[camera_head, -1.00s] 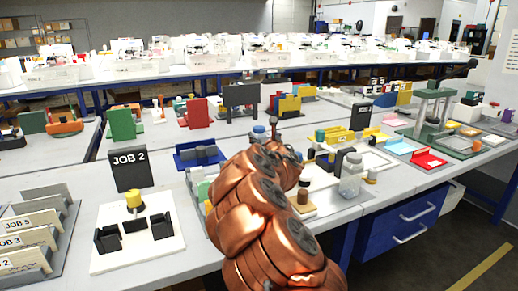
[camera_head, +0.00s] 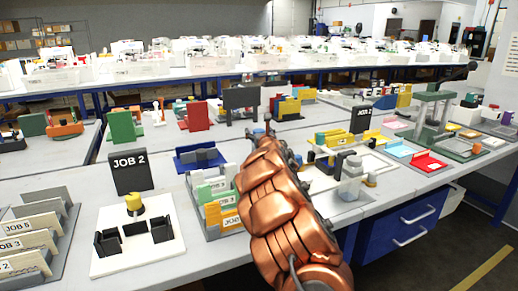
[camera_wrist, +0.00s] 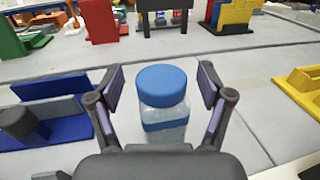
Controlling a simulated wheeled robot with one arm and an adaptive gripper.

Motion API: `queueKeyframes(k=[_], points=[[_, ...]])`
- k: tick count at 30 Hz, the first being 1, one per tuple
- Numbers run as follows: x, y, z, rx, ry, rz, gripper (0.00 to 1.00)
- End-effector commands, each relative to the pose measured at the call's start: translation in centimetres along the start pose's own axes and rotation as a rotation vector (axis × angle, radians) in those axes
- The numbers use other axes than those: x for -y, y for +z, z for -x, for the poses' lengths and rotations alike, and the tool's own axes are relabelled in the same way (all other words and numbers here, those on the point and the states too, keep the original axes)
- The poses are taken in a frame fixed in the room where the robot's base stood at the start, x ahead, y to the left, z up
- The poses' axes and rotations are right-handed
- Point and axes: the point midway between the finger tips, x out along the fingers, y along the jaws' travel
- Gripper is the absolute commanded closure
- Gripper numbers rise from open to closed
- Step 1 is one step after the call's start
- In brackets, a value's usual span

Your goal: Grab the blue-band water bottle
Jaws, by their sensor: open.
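The blue-band water bottle (camera_wrist: 164,110) stands upright in the wrist view, with a blue cap, a clear body and a blue band low down. My gripper (camera_wrist: 161,85) is open, with one finger on each side of the bottle and a visible gap to each. I cannot tell from this view how deep the bottle is between the fingers. In the head view my copper arm reaches forward over the bench, and the bottle is largely hidden behind its end.
A blue fixture (camera_wrist: 45,120) lies left of the gripper, and a yellow block (camera_wrist: 300,88) lies to the right. Red (camera_wrist: 100,20) and dark (camera_wrist: 164,18) stands are behind the bottle. In the head view, a tray of coloured cards (camera_head: 222,222) sits close left of my arm.

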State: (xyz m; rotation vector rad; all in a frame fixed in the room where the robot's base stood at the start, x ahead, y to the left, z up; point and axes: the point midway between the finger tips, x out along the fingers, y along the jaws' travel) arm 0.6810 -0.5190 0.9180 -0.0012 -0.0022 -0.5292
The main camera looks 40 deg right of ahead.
Motion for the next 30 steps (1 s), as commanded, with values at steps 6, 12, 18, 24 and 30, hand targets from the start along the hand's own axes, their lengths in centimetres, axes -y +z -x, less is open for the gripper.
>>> queueKeyframes(k=[6, 12, 18, 24, 30], points=[[0.12, -0.09, -0.3, -0.002, -0.002, 0.0, 0.21], [0.13, -0.1, -0.28, -0.002, -0.002, 0.0, 0.28], [0.13, -0.12, -0.28, -0.002, -0.003, 0.0, 0.49], [0.13, -0.14, -0.28, -0.003, -0.003, -0.001, 0.7], [0.13, -0.18, -0.28, -0.003, -0.003, 0.0, 0.91]])
